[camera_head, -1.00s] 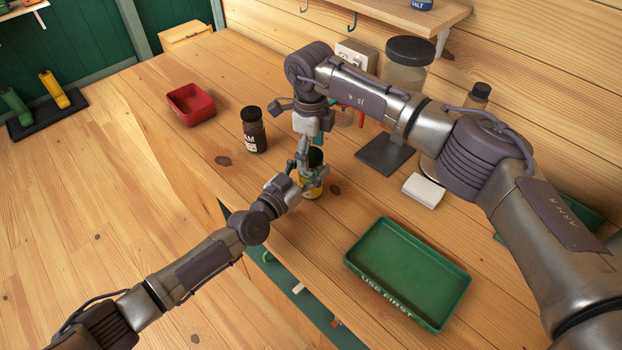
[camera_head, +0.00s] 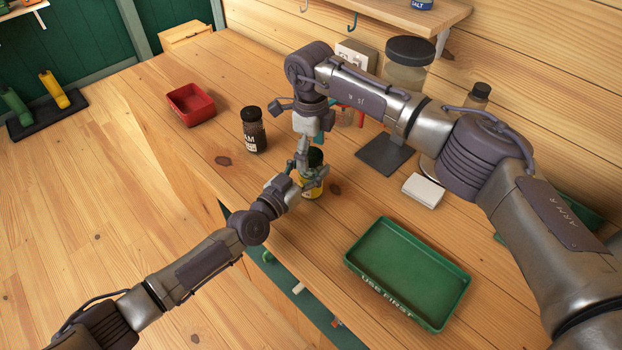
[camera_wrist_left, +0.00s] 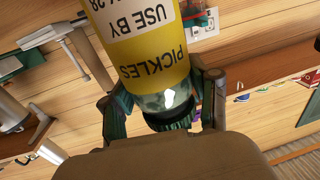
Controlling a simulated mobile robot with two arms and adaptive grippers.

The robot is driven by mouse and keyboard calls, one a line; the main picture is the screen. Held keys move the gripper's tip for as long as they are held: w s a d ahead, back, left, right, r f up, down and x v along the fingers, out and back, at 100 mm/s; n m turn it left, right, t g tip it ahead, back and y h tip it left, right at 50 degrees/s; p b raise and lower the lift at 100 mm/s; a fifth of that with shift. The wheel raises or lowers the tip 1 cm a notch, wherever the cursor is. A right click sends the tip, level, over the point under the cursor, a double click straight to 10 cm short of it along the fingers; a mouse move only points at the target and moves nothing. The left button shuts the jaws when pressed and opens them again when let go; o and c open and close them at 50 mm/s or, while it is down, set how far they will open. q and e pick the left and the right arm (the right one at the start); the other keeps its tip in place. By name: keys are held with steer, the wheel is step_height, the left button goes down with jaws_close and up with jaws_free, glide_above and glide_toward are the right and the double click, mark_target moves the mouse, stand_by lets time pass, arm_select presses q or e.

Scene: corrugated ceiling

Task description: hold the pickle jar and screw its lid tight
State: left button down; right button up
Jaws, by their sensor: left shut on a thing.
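The pickle jar (camera_head: 315,189) has a yellow label and a dark lid (camera_head: 315,156). It stands upright near the workbench's front edge. My left gripper (camera_head: 310,179) is shut on the jar's side. In the left wrist view the jar (camera_wrist_left: 150,45) looks upside down, with "PICKLES" on its label and the ridged dark lid (camera_wrist_left: 172,119) low in the picture. The left fingers (camera_wrist_left: 165,103) lie on both sides of it. My right gripper (camera_head: 303,155) points down just left of the lid in the head view. Whether its fingers touch the lid or are open is unclear.
A dark-lidded jar (camera_head: 254,136) stands left of the grippers, with a red tray (camera_head: 191,104) farther left. A green tray (camera_head: 455,297) marked "USE FIRST" lies at right. A large jar (camera_head: 405,77) and a dark plate (camera_head: 382,157) are behind. Bench between the trays is partly clear.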

step_height(320, 180, up, 12)
stand_by(0.7)
arm_select(q)
steer(key=shift+c, duration=1.1)
jaws_free()
steer(key=shift+s+a, duration=0.1)
steer(key=v, duration=1.1)
steer(key=shift+s+a, duration=0.25)
steer(key=shift+s, duration=0.05)
